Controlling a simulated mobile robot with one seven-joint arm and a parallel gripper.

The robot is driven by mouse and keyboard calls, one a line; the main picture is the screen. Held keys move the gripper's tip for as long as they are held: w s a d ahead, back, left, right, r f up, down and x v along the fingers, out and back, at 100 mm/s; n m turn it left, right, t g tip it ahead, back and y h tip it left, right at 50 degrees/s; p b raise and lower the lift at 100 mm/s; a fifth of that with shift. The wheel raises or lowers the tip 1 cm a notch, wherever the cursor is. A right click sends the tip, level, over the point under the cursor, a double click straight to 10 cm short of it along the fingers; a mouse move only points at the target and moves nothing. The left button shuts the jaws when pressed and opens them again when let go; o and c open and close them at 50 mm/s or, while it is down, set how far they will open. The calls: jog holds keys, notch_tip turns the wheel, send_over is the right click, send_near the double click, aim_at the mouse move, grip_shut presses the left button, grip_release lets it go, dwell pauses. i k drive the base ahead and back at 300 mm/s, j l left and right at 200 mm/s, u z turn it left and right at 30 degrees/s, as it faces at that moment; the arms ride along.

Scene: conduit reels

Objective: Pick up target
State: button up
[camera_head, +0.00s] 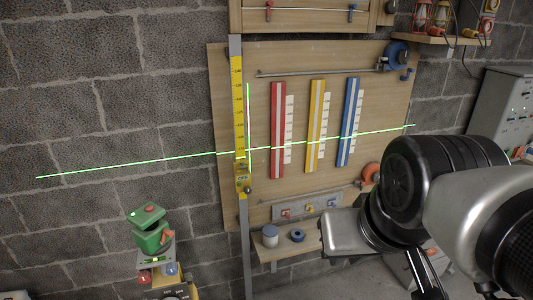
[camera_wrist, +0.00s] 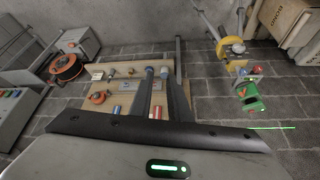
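No object in view is marked as the target, so I cannot tell which it is. A green laser level (camera_head: 151,236) stands at lower left in the head view and casts a green cross on the wall. It also shows at right in the wrist view (camera_wrist: 250,103). A small grey jar (camera_head: 270,236) and a blue ring (camera_head: 297,236) rest on a low wooden ledge below the board. My gripper's two dark fingers (camera_wrist: 162,92) point toward the board in the wrist view, apart with nothing held. In the head view my arm hides much of the right side.
A wooden board (camera_head: 225,140) carries red (camera_head: 277,130), yellow (camera_head: 316,125) and blue (camera_head: 349,122) strips. A tall yellow-scaled post (camera_head: 238,100) stands at its left edge. A grey control cabinet (camera_head: 500,105) is at right. An orange cable reel (camera_wrist: 67,66) is at left in the wrist view.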

aim_at(285, 212)
jog(key=i+l+u, duration=0.1)
jog(key=u, duration=1)
jog(key=i+l+u, duration=0.15)
jog(key=l+u, duration=0.7)
jog(key=l, duration=0.2)
jog(key=l+u, duration=0.2)
jog(key=l, duration=1.55)
